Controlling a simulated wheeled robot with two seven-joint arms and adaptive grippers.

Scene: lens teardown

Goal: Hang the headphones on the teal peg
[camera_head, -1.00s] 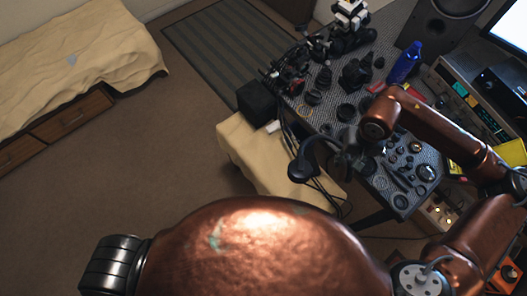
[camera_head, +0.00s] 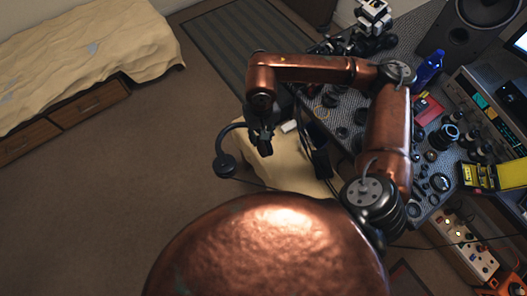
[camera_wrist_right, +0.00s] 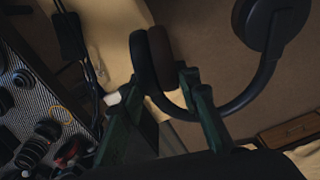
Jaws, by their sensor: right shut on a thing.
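The black headphones (camera_head: 224,163) hang in the air left of my right gripper (camera_head: 261,142), over the floor and the left edge of the cream-covered piece. In the right wrist view, the curved headband (camera_wrist_right: 257,92) runs from one round ear cup (camera_wrist_right: 273,20) at top right to the other cup (camera_wrist_right: 155,55). My right gripper is shut on the headphones near this second cup, which sits at its dark fingertips (camera_wrist_right: 165,82). The exact grip point is partly hidden. I cannot make out a teal peg in either view. My left gripper is not in view.
The workbench (camera_head: 408,45) at right is crowded with lens parts, a blue bottle (camera_head: 428,67) and a speaker (camera_head: 483,25). A dark upright object (camera_head: 317,150) stands by its left edge. A bed (camera_head: 85,50) is at upper left. Brown floor (camera_head: 130,190) is open.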

